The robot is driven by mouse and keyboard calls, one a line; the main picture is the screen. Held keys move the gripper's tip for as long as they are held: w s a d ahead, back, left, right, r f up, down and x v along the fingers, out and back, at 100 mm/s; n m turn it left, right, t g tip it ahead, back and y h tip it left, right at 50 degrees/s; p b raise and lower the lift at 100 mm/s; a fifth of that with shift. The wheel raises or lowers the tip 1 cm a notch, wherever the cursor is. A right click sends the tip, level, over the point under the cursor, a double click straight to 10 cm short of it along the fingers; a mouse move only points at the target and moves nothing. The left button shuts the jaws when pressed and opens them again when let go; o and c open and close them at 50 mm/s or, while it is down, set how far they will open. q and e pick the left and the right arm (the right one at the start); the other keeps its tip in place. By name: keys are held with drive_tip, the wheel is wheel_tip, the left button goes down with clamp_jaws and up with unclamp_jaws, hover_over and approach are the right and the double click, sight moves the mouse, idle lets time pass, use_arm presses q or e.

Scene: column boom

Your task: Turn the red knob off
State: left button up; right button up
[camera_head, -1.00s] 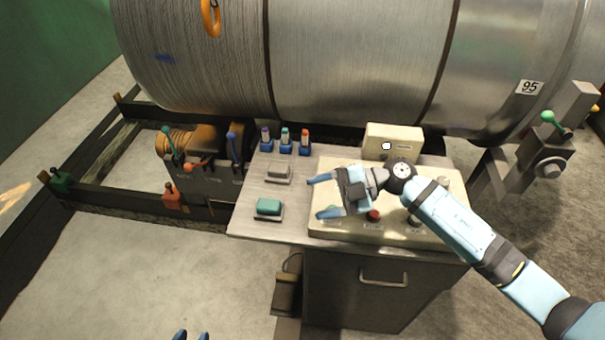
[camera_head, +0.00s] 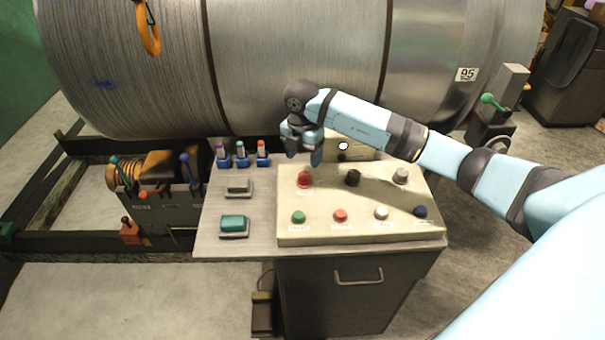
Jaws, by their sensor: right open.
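The red knob (camera_head: 305,180) stands at the upper left of the cream control panel (camera_head: 330,237). A smaller red button (camera_head: 340,215) sits in the panel's front row. My right gripper (camera_head: 303,157) is open and points down, just behind and above the red knob in the picture. It looks empty and apart from the knob, though the exact gap is hard to judge. My right arm reaches in from the right above the panel. My left gripper is out of view.
The panel also carries a black knob (camera_head: 353,177), a grey knob (camera_head: 401,176), and green, white and blue buttons. A cream box (camera_head: 362,148) stands behind it. Teal (camera_head: 232,222) and grey (camera_head: 238,187) switches lie left. A large metal drum (camera_head: 290,60) fills the back.

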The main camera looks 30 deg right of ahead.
sight(304, 175)
wheel_tip(304, 175, down, 7)
drive_tip(key=shift+s+f, duration=0.1)
drive_tip(key=shift+f, duration=0.05)
drive_tip(key=c, duration=0.9)
